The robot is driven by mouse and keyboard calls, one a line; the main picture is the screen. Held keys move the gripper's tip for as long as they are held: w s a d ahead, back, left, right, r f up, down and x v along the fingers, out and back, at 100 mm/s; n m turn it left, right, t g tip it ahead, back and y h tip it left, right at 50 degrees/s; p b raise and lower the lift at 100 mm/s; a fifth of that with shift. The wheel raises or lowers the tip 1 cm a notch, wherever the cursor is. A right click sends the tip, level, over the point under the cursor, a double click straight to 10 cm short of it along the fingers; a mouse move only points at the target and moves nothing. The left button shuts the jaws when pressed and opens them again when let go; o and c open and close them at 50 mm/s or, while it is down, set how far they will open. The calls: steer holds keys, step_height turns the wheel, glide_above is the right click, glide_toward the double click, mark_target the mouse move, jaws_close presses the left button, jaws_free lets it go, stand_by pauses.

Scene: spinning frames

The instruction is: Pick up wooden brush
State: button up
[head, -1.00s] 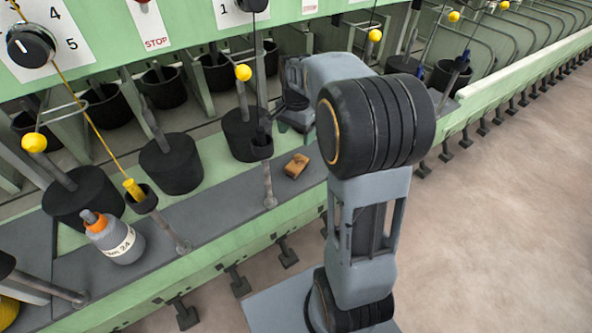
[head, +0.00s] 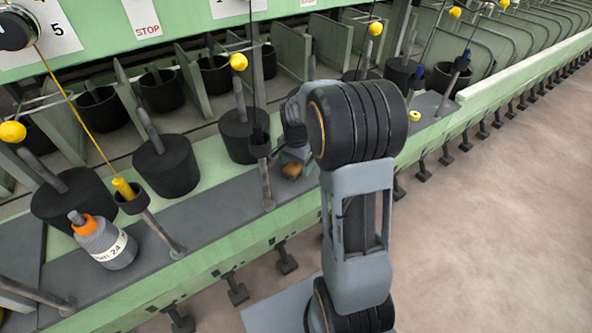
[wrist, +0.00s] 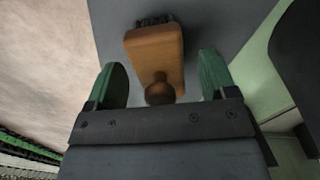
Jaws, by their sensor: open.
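The wooden brush (head: 293,170) lies on the grey ledge of the spinning frame, partly hidden by my arm in the head view. In the wrist view the brush (wrist: 155,50) shows as a tan wooden block with dark bristles at its far end and a round brown knob at its near end. My gripper (wrist: 163,85) is open, with one green finger on each side of the brush. The knob end sits between the fingers, with a gap on both sides. The fingertips are hard to make out in the head view.
A grey bottle with an orange collar (head: 103,242) stands on the ledge at the left. A post with a dark cup (head: 262,150) rises just left of the brush. Black cans (head: 165,165) line the back of the ledge. Open floor (head: 500,230) lies at the right.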

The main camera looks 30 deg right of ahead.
steer(key=shift+f, duration=0.65)
steer(key=c, duration=1.1)
step_height(320, 180, up, 18)
steer(key=p, duration=0.4)
steer(key=o, duration=0.5)
steer(key=c, duration=0.3)
steer(key=shift+r, duration=0.1)
